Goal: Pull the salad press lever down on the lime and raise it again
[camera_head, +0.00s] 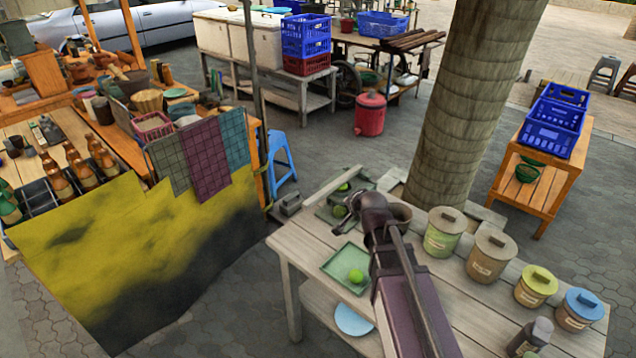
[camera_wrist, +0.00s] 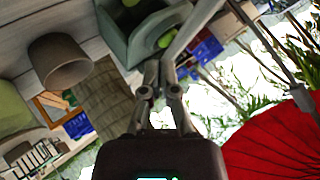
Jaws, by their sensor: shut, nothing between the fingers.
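The salad press shows in the wrist view as a grey-green box (camera_wrist: 120,45) with a lime (camera_wrist: 165,38) in its opening. Its pale grey lever (camera_wrist: 197,25) slants up and right from close to my fingertips. My gripper (camera_wrist: 158,72) is shut and empty, its tips beside the lever's lower end; I cannot tell whether they touch. In the head view my dark arm reaches over the table and partly hides the press. A lime (camera_head: 339,211) shows left of my arm, and another lime (camera_head: 356,275) lies on a green tray (camera_head: 335,265).
The plank table (camera_head: 310,238) carries several lidded jars, such as a green jar (camera_head: 442,235) and a blue-lidded jar (camera_head: 580,308), right of my arm. A brown bowl (camera_wrist: 60,62) is left of the press in the wrist view. A thick trunk (camera_head: 470,100) stands behind the table.

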